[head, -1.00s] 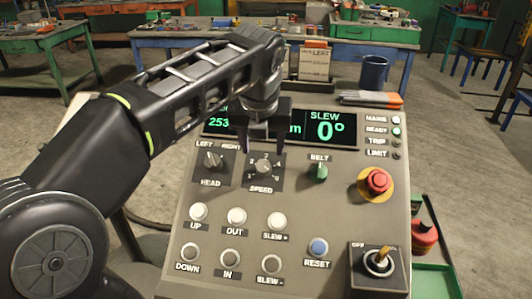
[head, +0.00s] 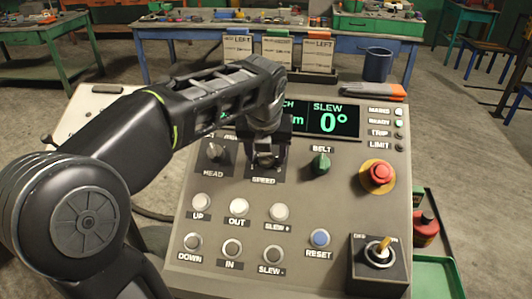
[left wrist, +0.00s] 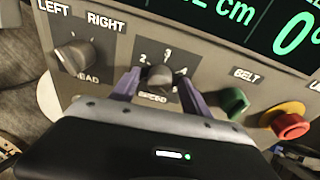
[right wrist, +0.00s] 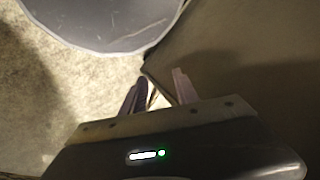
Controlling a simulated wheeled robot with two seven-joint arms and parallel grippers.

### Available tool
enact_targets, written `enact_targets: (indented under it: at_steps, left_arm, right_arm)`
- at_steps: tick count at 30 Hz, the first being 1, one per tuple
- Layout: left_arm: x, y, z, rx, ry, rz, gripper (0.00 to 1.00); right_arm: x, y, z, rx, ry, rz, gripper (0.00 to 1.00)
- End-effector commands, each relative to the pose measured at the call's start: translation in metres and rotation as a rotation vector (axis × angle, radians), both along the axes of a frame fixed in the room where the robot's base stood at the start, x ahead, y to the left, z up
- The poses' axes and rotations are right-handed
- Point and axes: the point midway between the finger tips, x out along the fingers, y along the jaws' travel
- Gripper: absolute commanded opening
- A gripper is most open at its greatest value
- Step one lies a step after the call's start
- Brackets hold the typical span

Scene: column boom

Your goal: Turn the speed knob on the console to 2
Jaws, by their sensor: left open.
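The speed knob (left wrist: 160,78) is a grey knob on a black plate on the console (head: 340,215), with the marks 2, 3 and 4 showing above it in the left wrist view. I cannot tell which mark it points to. My left gripper (left wrist: 158,82) is open, with one finger on either side of the knob; I cannot tell whether they touch it. In the head view my left gripper (head: 266,158) covers most of the knob, above the SPEED label. My right gripper (right wrist: 158,90) is open and empty, away from the console controls.
The head knob (head: 215,152) is left of the speed knob and the green belt knob (head: 320,163) is right of it. A red stop button (head: 378,174) sits further right. Push buttons lie below.

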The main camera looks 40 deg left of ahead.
Motion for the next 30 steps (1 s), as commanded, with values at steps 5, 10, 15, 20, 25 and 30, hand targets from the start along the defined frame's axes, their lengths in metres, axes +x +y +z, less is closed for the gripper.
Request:
enact_targets:
  at_steps: [5, 10, 15, 20, 25, 30]
  left_arm:
    - [0.0002, 0.0002, -0.001, 0.0, 0.0, 0.0, 0.55]
    - [0.0003, 0.0002, -0.0007, 0.0, 0.0, 0.0, 0.48]
    - [0.0002, 0.0001, -0.0006, 0.0, 0.0, 0.0, 0.34]
    - [0.0002, 0.0001, -0.0006, 0.0, 0.0, 0.0, 0.21]
    - [0.0001, 0.0002, -0.0006, 0.0, 0.0, 0.0, 0.07]
    - [0.0001, 0.0002, -0.0005, 0.0, 0.0, 0.0, 0.0]
  right_arm:
    - [0.0, 0.0, 0.0, 0.0, 0.0, 0.0, 0.36]
    - [0.0, 0.0, 0.0, 0.0, 0.0, 0.0, 0.36]
    - [0.0, 0.0, 0.0, 0.0, 0.0, 0.0, 0.36]
    - [0.0, 0.0, 0.0, 0.0, 0.0, 0.0, 0.36]
    - [0.0, 0.0, 0.0, 0.0, 0.0, 0.0, 0.36]
    - [0.0, 0.0, 0.0, 0.0, 0.0, 0.0, 0.36]
